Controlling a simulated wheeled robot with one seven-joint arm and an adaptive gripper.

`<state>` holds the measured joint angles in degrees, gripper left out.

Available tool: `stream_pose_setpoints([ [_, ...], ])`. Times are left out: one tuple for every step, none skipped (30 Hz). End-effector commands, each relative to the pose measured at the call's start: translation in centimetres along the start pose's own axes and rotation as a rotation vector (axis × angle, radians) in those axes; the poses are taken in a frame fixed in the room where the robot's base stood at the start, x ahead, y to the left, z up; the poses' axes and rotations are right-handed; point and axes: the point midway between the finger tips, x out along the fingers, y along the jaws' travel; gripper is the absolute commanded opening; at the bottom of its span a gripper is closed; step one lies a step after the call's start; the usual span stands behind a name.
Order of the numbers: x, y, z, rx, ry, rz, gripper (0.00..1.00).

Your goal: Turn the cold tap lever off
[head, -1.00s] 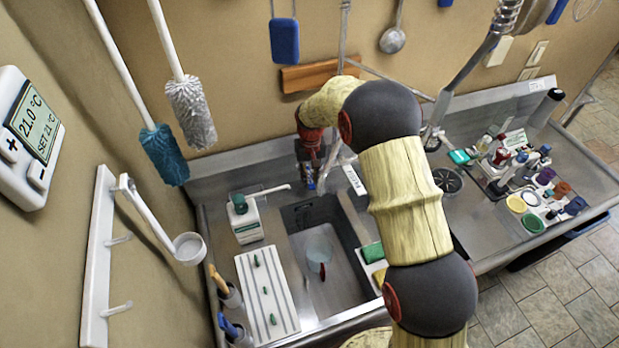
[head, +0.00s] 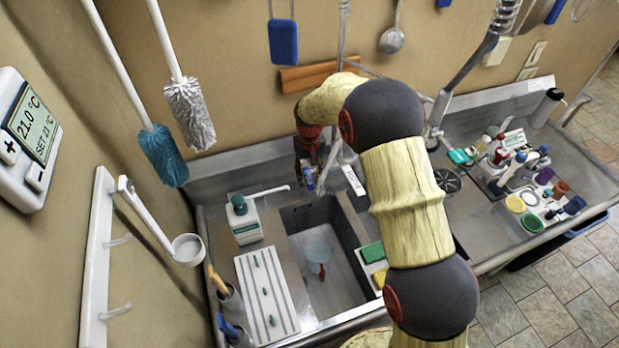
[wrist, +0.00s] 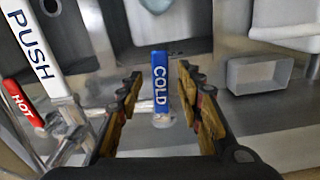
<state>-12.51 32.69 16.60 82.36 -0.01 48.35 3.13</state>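The cold tap lever (wrist: 160,85) is blue and marked COLD. In the wrist view it stands in the middle, between the two open fingers of my gripper (wrist: 160,100), with a gap visible on each side. In the head view my gripper (head: 308,170) is at the back of the sink by the wall, and a small blue part of the lever (head: 308,182) shows beside it. The red lever marked HOT (wrist: 24,103) is at the left in the wrist view. My arm hides much of the tap in the head view.
A white lever marked PUSH (wrist: 38,55) stands left of my gripper. The sink basin (head: 340,285) holds a clear cup (head: 318,250). A white pump bottle (head: 244,220) is left of the basin. Green and yellow sponges (head: 372,252) lie at its right.

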Motion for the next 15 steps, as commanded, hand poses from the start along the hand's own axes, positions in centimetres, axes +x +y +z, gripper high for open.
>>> stream_pose_setpoints([
  [-1.0,0.0,-0.1,0.0,0.004,0.0,0.36],
  [-1.6,0.0,-0.1,0.0,0.003,0.0,0.36],
  [-2.4,0.0,-0.1,0.0,0.005,0.0,0.36],
  [-3.0,0.0,-0.1,0.0,0.004,0.0,0.36],
  [-3.6,0.0,-0.1,0.0,0.004,0.0,0.36],
  [-4.5,0.0,-0.1,0.0,0.004,0.0,0.36],
  [-5.2,0.0,-0.1,0.0,0.004,0.0,0.36],
  [-5.8,0.0,-0.1,0.0,0.005,0.0,0.36],
  [-6.5,0.0,-0.1,0.0,0.004,0.0,0.36],
  [-7.0,0.0,-0.1,0.0,0.003,0.0,0.36],
  [-7.6,0.0,-0.1,0.0,0.004,0.0,0.36],
  [-8.2,0.0,-0.1,0.0,0.003,0.0,0.36],
  [-8.6,0.0,-0.1,0.0,0.002,0.0,0.36],
  [-8.9,0.0,-0.1,0.0,0.002,0.0,0.36],
  [-9.4,0.0,-0.1,0.0,0.002,0.0,0.36],
])
